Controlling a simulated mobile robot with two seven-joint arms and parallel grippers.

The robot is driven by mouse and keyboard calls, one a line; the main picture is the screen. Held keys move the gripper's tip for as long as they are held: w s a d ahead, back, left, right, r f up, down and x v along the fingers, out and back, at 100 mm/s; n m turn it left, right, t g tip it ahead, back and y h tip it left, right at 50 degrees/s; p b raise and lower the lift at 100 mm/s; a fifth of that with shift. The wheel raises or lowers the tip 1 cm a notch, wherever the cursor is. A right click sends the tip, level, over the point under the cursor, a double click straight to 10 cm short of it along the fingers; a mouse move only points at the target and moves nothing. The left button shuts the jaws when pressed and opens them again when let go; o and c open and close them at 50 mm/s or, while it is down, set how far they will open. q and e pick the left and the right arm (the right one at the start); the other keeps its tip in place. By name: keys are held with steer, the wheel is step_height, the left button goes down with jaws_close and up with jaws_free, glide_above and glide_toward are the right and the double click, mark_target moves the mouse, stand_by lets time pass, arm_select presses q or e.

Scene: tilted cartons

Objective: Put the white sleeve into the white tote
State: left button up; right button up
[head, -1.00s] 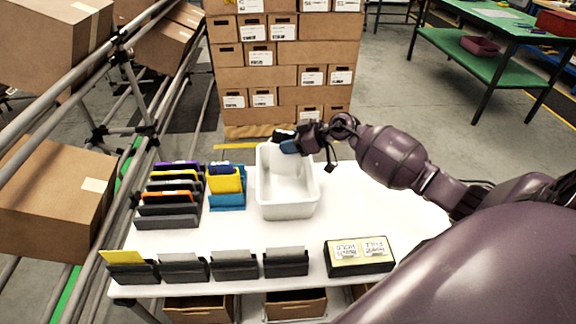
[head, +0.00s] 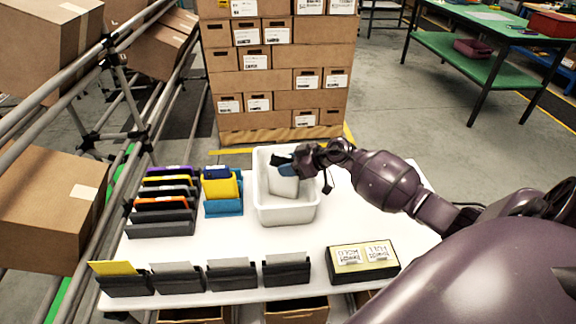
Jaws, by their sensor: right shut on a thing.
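The white tote (head: 287,214) stands on the white table, behind the row of black holders. My right gripper (head: 283,165) is over the tote and shut on the white sleeve (head: 284,184). The sleeve hangs below the fingers, roughly upright, with its lower part within the tote's opening. I cannot tell whether it touches the tote floor. My left gripper is not in view.
Left of the tote are a blue holder with a yellow sleeve (head: 220,188) and a dark rack of several sleeves (head: 163,204). Several black holders (head: 232,276) and a labelled box (head: 363,262) line the front edge. Stacked cartons (head: 280,80) stand behind. The table is clear right of the tote.

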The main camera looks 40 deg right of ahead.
steer(key=o, duration=1.1)
steer(key=shift+f, duration=0.15)
steer(key=shift+c, duration=0.2)
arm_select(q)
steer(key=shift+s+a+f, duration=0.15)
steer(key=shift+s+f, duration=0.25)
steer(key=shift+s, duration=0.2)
arm_select(e)
steer(key=shift+o, duration=0.4)
arm_select(q)
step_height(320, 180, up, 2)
steer(key=p, duration=0.3)
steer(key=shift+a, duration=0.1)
arm_select(e)
steer(key=v, duration=1.2)
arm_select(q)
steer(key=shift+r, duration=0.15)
arm_select(e)
steer(key=shift+s, duration=0.15)
